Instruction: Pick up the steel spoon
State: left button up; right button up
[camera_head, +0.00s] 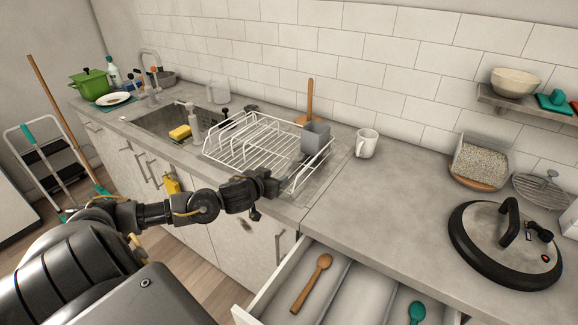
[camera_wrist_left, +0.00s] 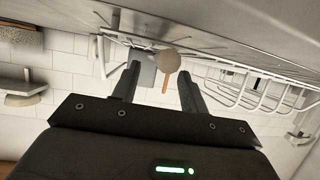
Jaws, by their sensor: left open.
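I cannot make out a steel spoon in either view. My left gripper (camera_head: 268,183) is at the front right corner of the white wire rack (camera_head: 232,146), close to its edge. In the left wrist view the gripper's two fingers (camera_wrist_left: 158,88) stand apart with nothing visibly held between them. The grey utensil cup (camera_head: 315,138) sits at the rack's right end, beyond the gripper; it also shows by one finger in the left wrist view (camera_wrist_left: 146,70). The cup's inside is hidden. My right gripper is not in view.
An open drawer (camera_head: 345,292) below the counter holds a wooden spoon (camera_head: 312,283) and a teal utensil (camera_head: 416,312). A white mug (camera_head: 367,143) stands right of the rack. A large dark lid (camera_head: 506,250) lies farther right. Counter between mug and lid is clear.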

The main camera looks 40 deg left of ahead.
aim_at(280, 174)
pick_arm(q)
jog(key=x, duration=0.3)
jog(key=shift+w+f, duration=0.1)
jog(key=shift+w, duration=0.1)
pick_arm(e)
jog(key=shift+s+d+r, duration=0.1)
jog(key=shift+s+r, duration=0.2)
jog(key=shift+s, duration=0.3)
pick_arm(q)
grip_shut()
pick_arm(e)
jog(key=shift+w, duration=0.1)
